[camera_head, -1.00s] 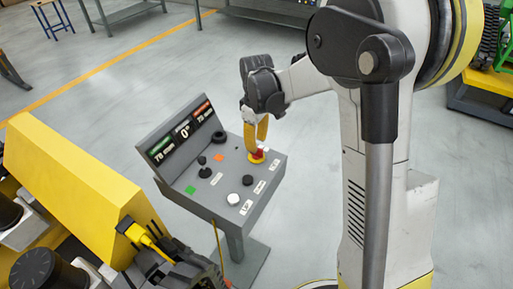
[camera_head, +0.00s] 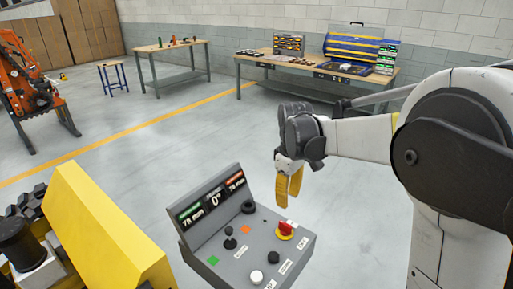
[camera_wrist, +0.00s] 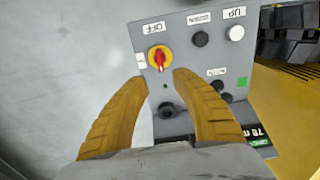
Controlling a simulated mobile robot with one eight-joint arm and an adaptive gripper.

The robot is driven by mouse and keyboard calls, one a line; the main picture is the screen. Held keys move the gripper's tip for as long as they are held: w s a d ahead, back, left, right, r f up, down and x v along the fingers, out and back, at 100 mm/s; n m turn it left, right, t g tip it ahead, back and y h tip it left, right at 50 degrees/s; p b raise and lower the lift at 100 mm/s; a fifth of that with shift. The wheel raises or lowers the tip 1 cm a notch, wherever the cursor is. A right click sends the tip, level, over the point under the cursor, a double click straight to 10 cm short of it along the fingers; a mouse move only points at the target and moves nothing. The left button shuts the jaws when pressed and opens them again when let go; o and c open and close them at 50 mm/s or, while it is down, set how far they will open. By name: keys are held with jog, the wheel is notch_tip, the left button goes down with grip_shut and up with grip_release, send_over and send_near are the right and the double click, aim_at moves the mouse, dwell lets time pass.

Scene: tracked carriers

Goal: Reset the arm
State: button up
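My gripper (camera_head: 289,192) hangs with its yellow fingers pointing down, above and behind the control console (camera_head: 262,246) in the head view. In the wrist view my gripper (camera_wrist: 162,76) has its two fingers apart with nothing between them. The red knob (camera_head: 286,228) on its yellow base is on the console, below and apart from the fingers. It also shows in the wrist view as a red knob (camera_wrist: 160,58) just beyond the fingertips. My arm reaches in from the right, bent above the console.
The console also has a black joystick (camera_head: 230,242), a white button (camera_head: 257,277) and a display (camera_head: 211,199). A yellow machine (camera_head: 105,235) stands close on the left. Workbenches (camera_head: 165,47) stand at the back. The floor behind the console is clear.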

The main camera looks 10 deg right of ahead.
jog(key=s+r+m+t, duration=0.2)
jog(key=s+m+t, duration=0.1)
jog(key=s, duration=0.7)
jog(key=s+r+m+t, duration=0.2)
jog(key=s+m+t, duration=0.2)
jog(key=s, duration=0.7)
jog(key=shift+m+b, duration=0.4)
jog(key=shift+m, duration=0.4)
jog(key=shift+f, duration=0.1)
dwell(1.3)
